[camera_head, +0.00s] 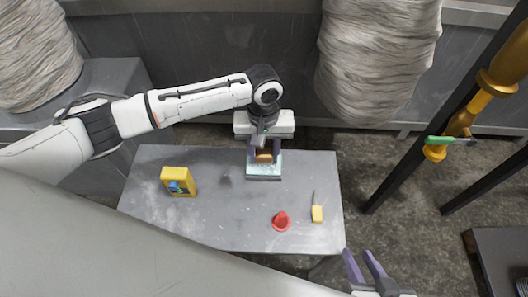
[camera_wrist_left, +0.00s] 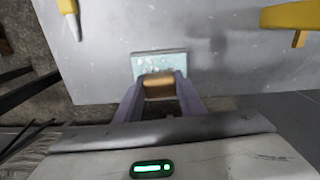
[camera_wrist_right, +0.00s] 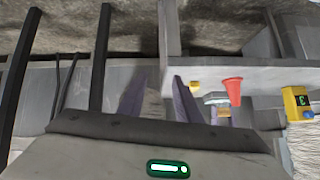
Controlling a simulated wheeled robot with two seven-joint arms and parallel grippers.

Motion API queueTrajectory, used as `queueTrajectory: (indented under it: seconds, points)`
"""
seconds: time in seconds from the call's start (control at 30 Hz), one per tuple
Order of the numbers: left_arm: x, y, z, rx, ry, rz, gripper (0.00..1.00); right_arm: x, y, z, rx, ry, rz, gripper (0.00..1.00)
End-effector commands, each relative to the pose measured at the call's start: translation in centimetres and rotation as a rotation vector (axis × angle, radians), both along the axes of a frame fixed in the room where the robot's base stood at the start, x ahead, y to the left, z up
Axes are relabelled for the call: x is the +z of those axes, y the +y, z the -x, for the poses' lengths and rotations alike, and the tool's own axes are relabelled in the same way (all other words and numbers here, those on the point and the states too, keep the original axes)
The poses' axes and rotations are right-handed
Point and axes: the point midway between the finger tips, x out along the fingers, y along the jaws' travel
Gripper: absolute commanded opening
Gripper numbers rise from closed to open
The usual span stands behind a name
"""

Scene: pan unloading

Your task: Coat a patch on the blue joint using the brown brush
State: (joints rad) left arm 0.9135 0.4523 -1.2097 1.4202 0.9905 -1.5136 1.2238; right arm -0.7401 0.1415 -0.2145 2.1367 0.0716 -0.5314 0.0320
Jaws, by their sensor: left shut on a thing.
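My left gripper (camera_head: 264,152) is shut on a brown piece (camera_head: 264,156), likely the brown brush's handle, at the table's far edge. In the left wrist view the brown piece (camera_wrist_left: 159,86) sits between the fingertips. A pale teal speckled block (camera_head: 264,172) is directly below it; I cannot tell whether it is part of the brush or a separate thing. My right gripper (camera_head: 364,266) is open and empty, low beside the table's near right corner.
The grey table (camera_head: 225,215) holds a yellow device (camera_head: 178,182), a red cone (camera_head: 281,221) and a yellow-handled tool (camera_head: 317,214). A green lever (camera_head: 450,140) sticks out from the pipe. White wrapped columns (camera_head: 378,60) stand behind. Open floor lies between table and pipe.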

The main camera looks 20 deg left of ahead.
Motion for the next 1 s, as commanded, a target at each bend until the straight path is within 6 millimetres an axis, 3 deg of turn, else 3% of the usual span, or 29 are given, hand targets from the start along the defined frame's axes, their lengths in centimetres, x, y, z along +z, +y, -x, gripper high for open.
queueTrajectory:
  seconds: [0.3, 0.5, 0.7, 1.0]
  points:
    - [-0.1, 0.1, 0.1, 0.000, 0.003, -0.002, 0.18, 0.0, 0.0, 0.0, -0.001, 0.000, -0.001, 0.31]
    - [1.9, 0.0, 0.1, 0.000, 0.003, -0.001, 0.18, 2.0, -0.1, 0.2, 0.010, 0.006, 0.016, 0.31]
    - [3.5, 0.0, 0.1, 0.001, 0.002, 0.000, 0.18, 2.3, -0.4, 0.3, 0.021, 0.032, 0.044, 0.31]
    - [5.9, 0.0, 0.1, -0.001, 0.001, 0.000, 0.18, 4.5, -0.7, 0.2, 0.027, 0.036, 0.064, 0.31]
